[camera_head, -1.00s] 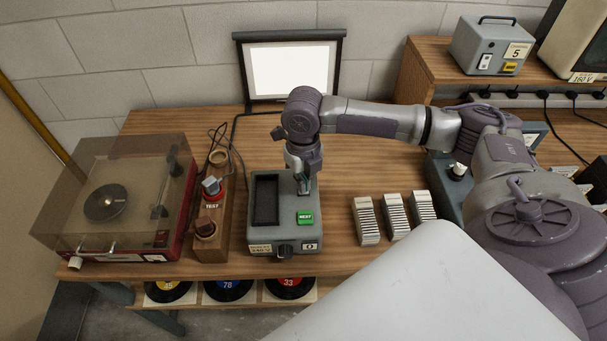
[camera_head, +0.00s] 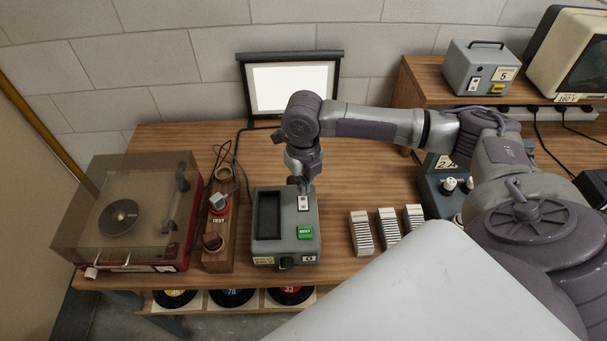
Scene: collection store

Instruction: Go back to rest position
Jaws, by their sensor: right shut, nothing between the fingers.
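My right gripper (camera_head: 304,185) is shut and empty. It points down over the back right part of a grey slide projector box (camera_head: 286,236), close to a small white switch (camera_head: 304,203) on its top. I cannot tell whether the fingertips touch the box. The box also has a dark slot and a green NEXT button (camera_head: 305,232). My right arm reaches in from the right across the table. My left gripper is not in view.
On the wooden table (camera_head: 365,180), a record player (camera_head: 125,215) with a tinted lid stands left, beside a wooden TEST strip (camera_head: 218,240). White slide stacks (camera_head: 361,235) stand right of the box. A lit screen (camera_head: 290,90) stands behind. A grey device (camera_head: 482,68) sits on the raised shelf.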

